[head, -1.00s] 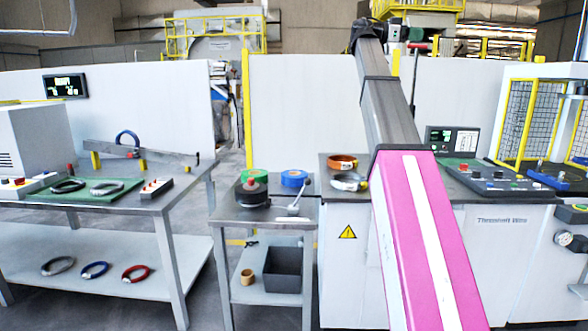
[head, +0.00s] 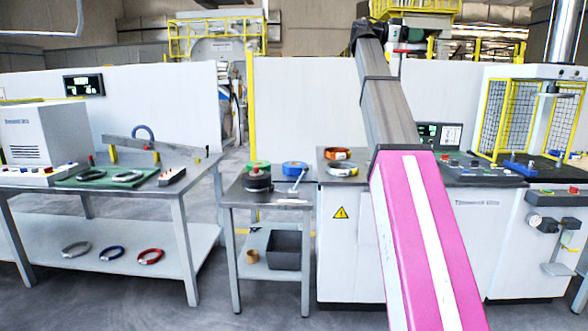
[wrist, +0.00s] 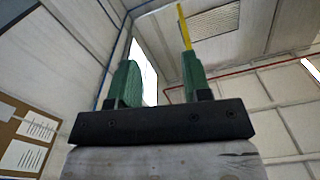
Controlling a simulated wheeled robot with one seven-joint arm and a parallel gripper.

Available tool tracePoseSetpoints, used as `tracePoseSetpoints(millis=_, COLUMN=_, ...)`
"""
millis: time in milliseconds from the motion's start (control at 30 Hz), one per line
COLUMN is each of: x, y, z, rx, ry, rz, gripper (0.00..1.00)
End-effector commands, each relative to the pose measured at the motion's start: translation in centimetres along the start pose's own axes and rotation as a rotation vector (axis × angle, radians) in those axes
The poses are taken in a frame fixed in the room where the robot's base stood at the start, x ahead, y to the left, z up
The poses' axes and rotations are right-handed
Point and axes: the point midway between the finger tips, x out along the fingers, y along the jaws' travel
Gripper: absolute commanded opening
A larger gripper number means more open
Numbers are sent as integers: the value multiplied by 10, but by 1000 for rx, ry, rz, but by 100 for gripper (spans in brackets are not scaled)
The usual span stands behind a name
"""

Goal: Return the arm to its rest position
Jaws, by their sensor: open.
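My arm, with a pink and white link and a grey upper link, reaches up and away in the head view; its far end is at the top, above the white partition. My gripper (wrist: 160,82) shows in the wrist view with two green fingers spread apart and nothing between them. I cannot make out the fingertips in the head view.
A left bench (head: 184,197) holds a green mat with coils, and its lower shelf holds several rings. A small middle table (head: 236,200) carries tape rolls. A wire machine cabinet (head: 345,264) stands at right, beside a yellow-fenced press (head: 520,120). Grey floor (head: 270,312) is open in front.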

Motion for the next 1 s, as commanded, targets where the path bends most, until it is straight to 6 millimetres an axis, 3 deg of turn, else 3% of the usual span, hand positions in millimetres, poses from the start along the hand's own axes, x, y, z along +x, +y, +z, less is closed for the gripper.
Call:
tracePoseSetpoints(millis=367, x=-3, y=-5, z=61, rx=-105, ry=-65, rz=-50, gripper=44)
tracePoseSetpoints(millis=567, x=-6, y=-7, z=113, rx=-198, ry=-123, rz=-93, gripper=44)
tracePoseSetpoints(millis=767, x=-12, y=-4, z=195, rx=-337, ry=-213, rz=-165, gripper=44)
tracePoseSetpoints(millis=1000, x=-30, y=18, z=334, rx=-580, ry=-375, rz=-297, gripper=44)
